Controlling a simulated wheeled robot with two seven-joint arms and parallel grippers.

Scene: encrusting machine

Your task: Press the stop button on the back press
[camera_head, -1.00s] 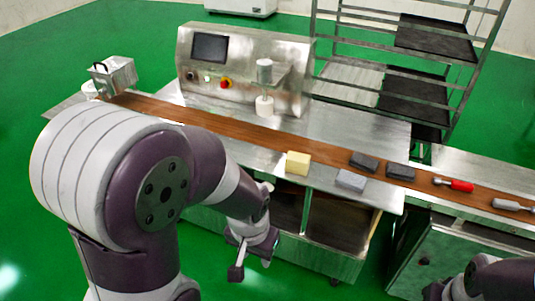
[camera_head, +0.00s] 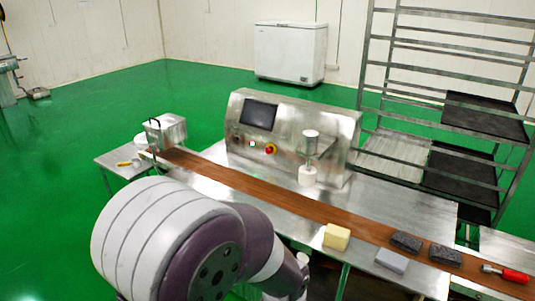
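A stainless steel machine (camera_head: 290,133) stands behind the brown conveyor belt (camera_head: 240,185). Its sloped front has a dark screen (camera_head: 259,115) and, below it, a red round button with a yellow surround (camera_head: 270,149). A smaller control sits to the left of the red button. A white and metal nozzle (camera_head: 308,160) hangs at the right of the panel over the belt. My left arm fills the lower middle, in front of the belt and below the panel; its gripper is outside the frame. My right gripper is not in view either.
A yellow block (camera_head: 336,237), grey and dark blocks (camera_head: 391,261) and a red-handled tool (camera_head: 513,276) lie at the belt's right. A metal box (camera_head: 166,132) stands at its left end. A rack (camera_head: 444,125) is behind right, a white freezer (camera_head: 290,53) at the back. Green floor is open left.

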